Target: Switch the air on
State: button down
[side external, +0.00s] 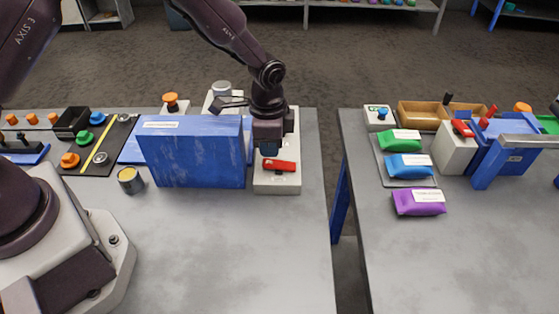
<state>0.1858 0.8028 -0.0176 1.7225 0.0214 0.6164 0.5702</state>
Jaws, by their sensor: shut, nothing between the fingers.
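My gripper (269,149) is shut and empty, pointing down over a white panel (276,185) on the left table. A red handle (280,165) lies crosswise on this panel, just below and in front of the fingertips. I cannot tell whether the fingers touch the handle. The gripper hides the panel's middle. No readable label shows which control is the air switch. Another red lever (463,128) sits on a white box (457,150) on the right table.
A blue upright panel (195,155) stands just left of my gripper. A yellow-topped can (131,180) and an orange knob (171,99) are nearby. Green, blue and purple sacks (418,202) lie on the right table, across a gap. The left table's front is clear.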

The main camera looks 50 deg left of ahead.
jog(key=shift+r, duration=2.8)
notch_tip(320, 180, up, 11)
jog(key=n+t, duration=0.2)
send_over(269, 162)
jog(key=s+a, duration=0.3)
jog(key=s, duration=0.1)
jog(key=s+a+r+n, duration=0.2)
jog(key=s+r, duration=0.2)
jog(key=r, duration=0.2)
jog(key=s+a+r+n+t, duration=0.1)
jog(key=s+r+n, duration=0.1)
jog(key=s, duration=0.5)
jog(key=s+a+r+n+t, duration=0.2)
jog(key=s+n, duration=0.1)
jog(key=s, duration=0.4)
jog(key=shift+s+a+r+t, duration=0.2)
jog(key=shift+s+r+t, duration=0.05)
jog(key=shift+t, duration=0.05)
